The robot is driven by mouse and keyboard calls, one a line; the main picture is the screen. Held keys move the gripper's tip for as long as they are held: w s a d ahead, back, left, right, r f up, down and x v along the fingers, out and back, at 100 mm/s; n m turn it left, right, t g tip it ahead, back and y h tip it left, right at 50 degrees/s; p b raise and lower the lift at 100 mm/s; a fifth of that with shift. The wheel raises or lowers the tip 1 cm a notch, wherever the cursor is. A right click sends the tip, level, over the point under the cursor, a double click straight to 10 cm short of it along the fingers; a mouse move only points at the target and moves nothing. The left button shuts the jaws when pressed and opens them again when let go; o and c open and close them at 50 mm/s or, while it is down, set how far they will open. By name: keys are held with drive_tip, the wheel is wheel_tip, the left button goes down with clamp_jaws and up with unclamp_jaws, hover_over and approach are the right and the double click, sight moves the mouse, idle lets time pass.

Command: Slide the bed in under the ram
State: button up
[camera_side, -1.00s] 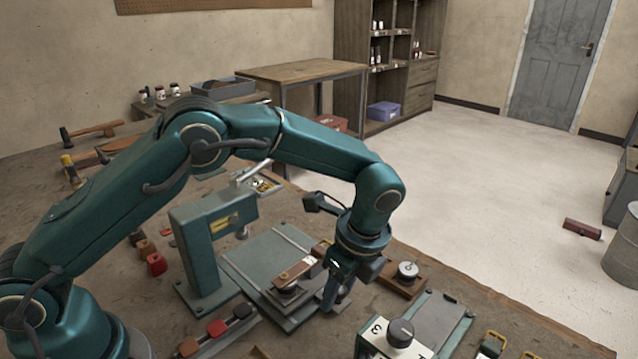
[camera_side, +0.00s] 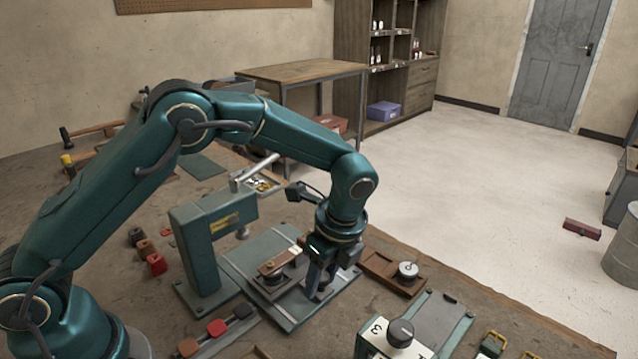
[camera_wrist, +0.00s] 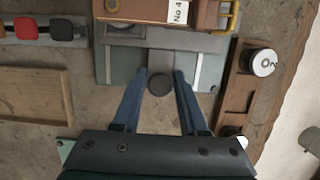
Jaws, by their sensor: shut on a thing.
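The stitcher (camera_side: 200,258) is a green frame whose ram (camera_side: 242,232) hangs from its arm over the base plate (camera_side: 262,243). The grey bed (camera_side: 268,285) sits on this plate, in front and to the right of the ram. It carries a brown piece (camera_side: 278,264), labelled "No 4" in the wrist view. My gripper (camera_side: 316,288) is at the bed's right end, pointing down. In the wrist view my gripper (camera_wrist: 160,76) has its fingers either side of the bed's dark round knob (camera_wrist: 160,85), shut on it. Finger contact is partly hidden in the side view.
A wooden tray with a round weight (camera_side: 407,270) lies right of the plate. A rack of red and black pads (camera_side: 216,328) is at the front left. A green-and-white device with a black knob (camera_side: 400,333) stands at the front. Small red blocks (camera_side: 156,264) lie left of the stitcher.

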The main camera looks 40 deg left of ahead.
sight(290, 250)
drive_tip(key=shift+a, duration=2.1)
drive_tip(key=shift+a, duration=1.9)
drive_tip(key=o, duration=0.8)
drive_tip(key=shift+a+v, duration=0.25)
drive_tip(key=shift+v, duration=0.8)
drive_tip(key=shift+a+v, duration=0.25)
drive_tip(key=shift+v, duration=0.85)
drive_tip(key=shift+a+v, duration=0.25)
drive_tip(key=shift+v, duration=0.8)
drive_tip(key=shift+d+r, duration=0.15)
drive_tip(key=shift+d, duration=5.9)
